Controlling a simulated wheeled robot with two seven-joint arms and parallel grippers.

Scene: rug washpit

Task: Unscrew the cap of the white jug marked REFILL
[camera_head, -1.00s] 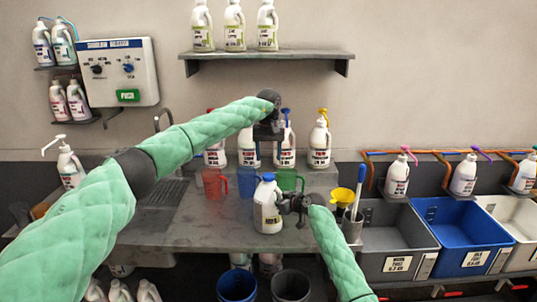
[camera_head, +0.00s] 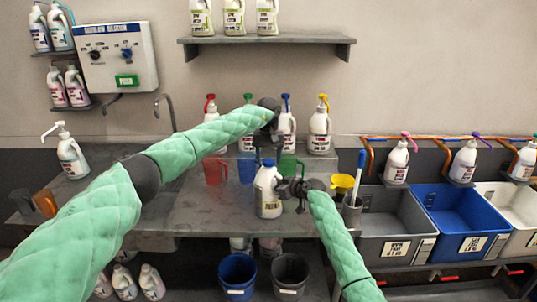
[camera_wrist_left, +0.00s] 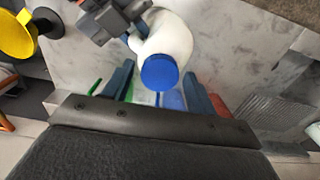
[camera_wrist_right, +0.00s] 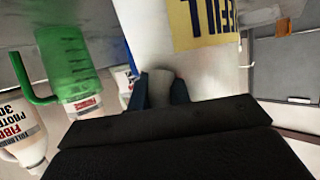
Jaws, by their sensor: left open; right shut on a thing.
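The white jug (camera_head: 268,199) with a blue cap (camera_head: 268,163) stands upright on the grey counter. In the right wrist view its yellow label (camera_wrist_right: 207,20) shows part of the word REFILL. My right gripper (camera_head: 287,188) is shut on the jug's handle (camera_wrist_right: 160,84) from the right side. My left gripper (camera_head: 268,147) is open, pointing down just above the cap. In the left wrist view the cap (camera_wrist_left: 159,73) lies between the two spread fingers, with a gap on each side; whether they reach down around it I cannot tell.
Behind stand red (camera_head: 214,168), blue (camera_head: 246,167) and green (camera_head: 288,165) measuring jugs and several pump bottles.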

